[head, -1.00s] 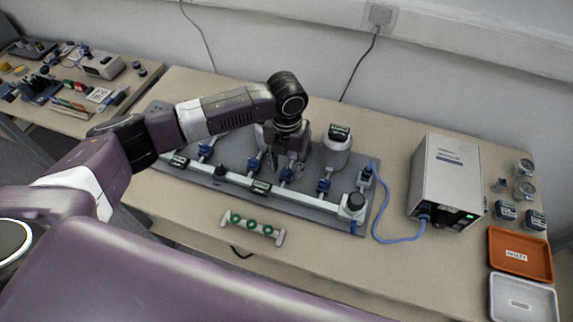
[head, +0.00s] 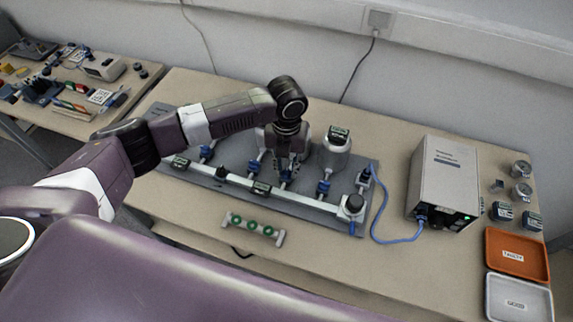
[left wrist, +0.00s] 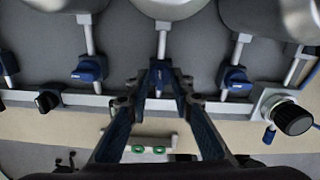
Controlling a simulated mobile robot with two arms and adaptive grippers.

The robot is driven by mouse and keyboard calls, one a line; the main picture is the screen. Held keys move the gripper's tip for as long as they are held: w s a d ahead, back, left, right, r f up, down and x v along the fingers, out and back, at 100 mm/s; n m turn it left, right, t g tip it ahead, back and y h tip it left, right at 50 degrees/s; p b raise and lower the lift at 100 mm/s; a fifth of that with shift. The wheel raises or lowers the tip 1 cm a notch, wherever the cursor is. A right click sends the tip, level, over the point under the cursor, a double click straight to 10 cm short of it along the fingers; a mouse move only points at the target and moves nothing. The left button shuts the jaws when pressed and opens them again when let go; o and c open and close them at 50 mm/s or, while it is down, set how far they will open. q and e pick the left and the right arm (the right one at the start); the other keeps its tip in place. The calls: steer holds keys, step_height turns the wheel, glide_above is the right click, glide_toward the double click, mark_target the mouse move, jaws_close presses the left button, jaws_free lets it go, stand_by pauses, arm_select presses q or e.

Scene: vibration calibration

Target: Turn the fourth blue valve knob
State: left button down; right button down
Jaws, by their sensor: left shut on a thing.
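Several blue valve knobs sit in a row on the grey manifold board (head: 300,200). My left gripper (head: 287,180) points down at the third visible knob from the left, and its fingers are shut on that blue knob (left wrist: 160,76). Both fingers reach its sides in the left wrist view (left wrist: 157,92). Neighbouring blue knobs stand on the left (head: 254,166) and on the right (head: 323,187), apart from the gripper. My arm may hide part of the board's left end. My right gripper is not in view.
A white rail with a black knob (head: 354,204) runs along the board's front. A grey box (head: 443,182) with a blue cable stands to the right, near orange (head: 516,255) and white (head: 518,300) trays. A green-knobbed strip (head: 252,227) lies in front.

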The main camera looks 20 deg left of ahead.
arm_select(q)
steer(key=n+p, duration=0.3)
steer(key=shift+r, duration=0.3)
steer(key=n+p, duration=0.4)
steer(key=n, duration=0.1)
steer(key=n+p, duration=0.3)
steer(key=n, duration=0.1)
steer(key=shift+w+f, duration=0.1)
steer(key=shift+f+n+p, duration=0.1)
steer(key=shift+n+p, duration=0.95)
steer(key=shift+n, duration=1.15)
steer(key=c, duration=1.7)
jaws_free()
steer(key=shift+f, duration=0.1)
